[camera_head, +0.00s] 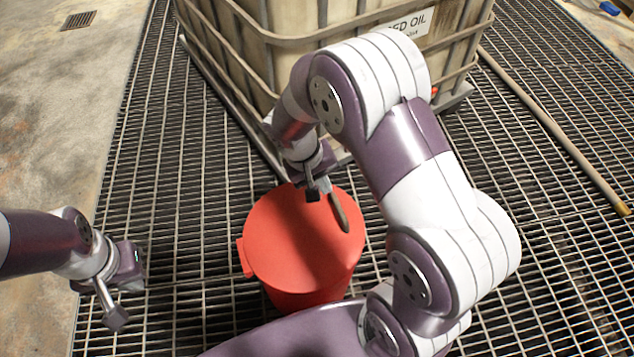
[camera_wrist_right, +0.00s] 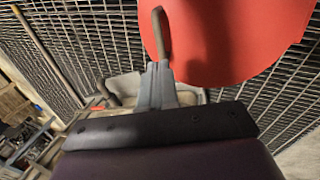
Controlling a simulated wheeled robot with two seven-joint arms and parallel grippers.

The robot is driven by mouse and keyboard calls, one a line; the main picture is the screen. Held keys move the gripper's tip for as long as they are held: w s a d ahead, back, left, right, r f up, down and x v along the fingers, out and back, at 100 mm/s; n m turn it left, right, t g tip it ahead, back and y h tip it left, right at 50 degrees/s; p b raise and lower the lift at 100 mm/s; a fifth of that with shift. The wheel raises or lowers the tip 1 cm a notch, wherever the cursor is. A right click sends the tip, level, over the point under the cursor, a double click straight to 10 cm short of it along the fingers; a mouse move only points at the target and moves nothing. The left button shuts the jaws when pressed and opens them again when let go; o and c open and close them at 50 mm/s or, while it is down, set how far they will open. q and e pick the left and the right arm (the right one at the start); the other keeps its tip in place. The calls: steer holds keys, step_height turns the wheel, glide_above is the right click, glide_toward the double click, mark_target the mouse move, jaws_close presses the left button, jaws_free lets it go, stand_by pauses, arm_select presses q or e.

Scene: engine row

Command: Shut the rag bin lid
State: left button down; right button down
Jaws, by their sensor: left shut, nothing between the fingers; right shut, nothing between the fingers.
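The red rag bin (camera_head: 302,245) stands on the grating in front of me, with its round red lid (camera_head: 290,240) lying flat over its top, and I see no gap along the visible rim. My right gripper (camera_head: 341,215) is shut and empty above the far right part of the lid; I cannot tell if it touches. In the right wrist view the shut fingers (camera_wrist_right: 160,35) show in front of the red lid (camera_wrist_right: 235,40). My left gripper (camera_head: 117,318) is shut and empty, low at the left, well apart from the bin. My right arm hides some floor right of the bin.
A large caged oil tank (camera_head: 290,62) stands just behind the bin. A long pole (camera_head: 560,135) lies on the grating (camera_head: 190,170) at the right. The grating left of the bin is clear, and a floor drain (camera_head: 78,20) is at the far left.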

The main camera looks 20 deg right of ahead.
mark_target(339, 208)
steer(key=b+x, duration=0.3)
steer(key=x, duration=0.5)
steer(key=shift+f+b, duration=0.2)
steer(key=shift+b, duration=0.15)
steer(key=shift+d+f, duration=0.15)
steer(key=shift+f, duration=0.2)
steer(key=b+x, duration=0.2)
steer(key=x, duration=0.2)
steer(key=shift+d, duration=0.2)
steer(key=shift+s+r, duration=0.1)
steer(key=shift+s, duration=0.05)
